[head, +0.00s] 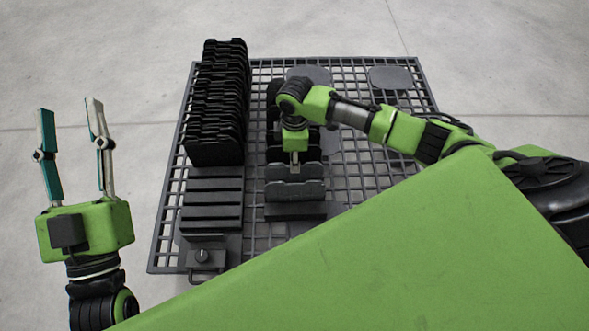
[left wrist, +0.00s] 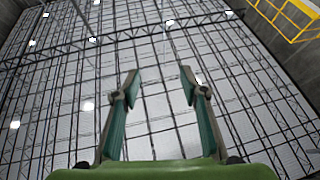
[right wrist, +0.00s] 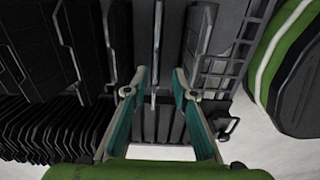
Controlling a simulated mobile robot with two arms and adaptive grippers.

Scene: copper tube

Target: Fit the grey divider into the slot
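My right gripper (head: 294,160) points down over the middle rack (head: 295,212), mostly hidden by its own arm. In the right wrist view, its fingers (right wrist: 158,82) are apart, with a thin grey divider (right wrist: 157,45) seen edge-on between them. A gap shows on each side of that divider.
A long row of black dividers (head: 216,110) stands at the left of the grid table (head: 165,245). In front of it is a slotted black rack (head: 211,205) with empty slots. A small knobbed box (head: 203,258) sits at the front edge. The right side of the grid is mostly clear.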

